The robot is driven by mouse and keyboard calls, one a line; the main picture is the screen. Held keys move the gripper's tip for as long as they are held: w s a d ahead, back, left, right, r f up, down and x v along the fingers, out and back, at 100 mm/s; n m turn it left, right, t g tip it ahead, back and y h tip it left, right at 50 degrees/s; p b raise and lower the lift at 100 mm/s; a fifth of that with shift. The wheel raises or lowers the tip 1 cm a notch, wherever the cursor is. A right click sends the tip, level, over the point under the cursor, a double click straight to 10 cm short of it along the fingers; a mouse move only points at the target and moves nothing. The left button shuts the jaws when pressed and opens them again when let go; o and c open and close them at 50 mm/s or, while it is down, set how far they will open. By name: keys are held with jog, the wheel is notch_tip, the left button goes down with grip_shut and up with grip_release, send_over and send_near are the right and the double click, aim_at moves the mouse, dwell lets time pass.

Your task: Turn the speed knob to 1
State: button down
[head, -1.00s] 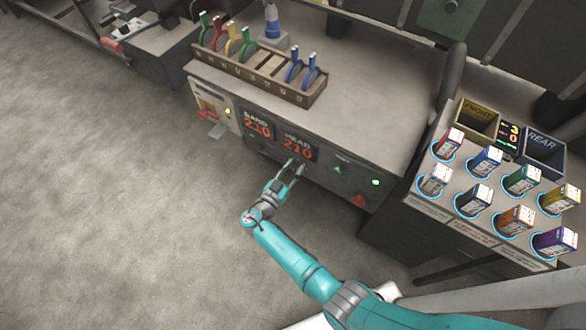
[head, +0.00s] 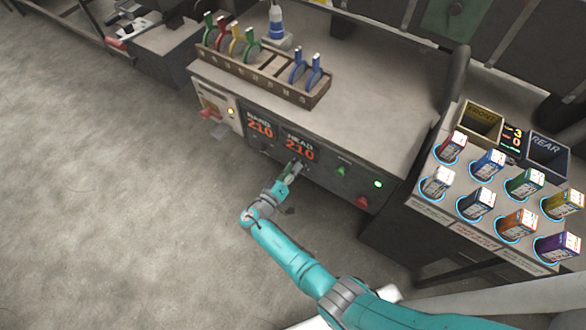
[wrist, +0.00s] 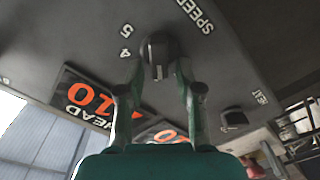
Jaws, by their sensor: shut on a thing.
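The speed knob (wrist: 158,48) is a dark round knob on the dark front panel, beside the white word SPEED and the digits 4 and 5 in the wrist view. My gripper (wrist: 160,68) has one finger on each side of it and is shut on it. A pale mark shows on the knob's side facing my palm. The digit 1 is not visible. In the head view my gripper (head: 295,172) is at the panel just below the HEAD display (head: 300,148), and hides the knob.
A rack of coloured tools (head: 262,78) stands on top. The floor at left is clear.

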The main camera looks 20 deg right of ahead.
jog(key=shift+w+a+f+n, duration=0.1)
jog(key=shift+f+n, duration=0.1)
jog(key=shift+n, duration=0.95)
jog(key=shift+w+f+n, duration=0.1)
jog(key=shift+f+n, duration=0.05)
jog(key=shift+n, duration=1.05)
jog(key=shift+a+f+n, duration=0.1)
jog(key=shift+f+n, duration=0.1)
jog(key=shift+n, duration=0.95)
jog(key=c, duration=1.1)
grip_release()
jog(key=v, duration=1.2)
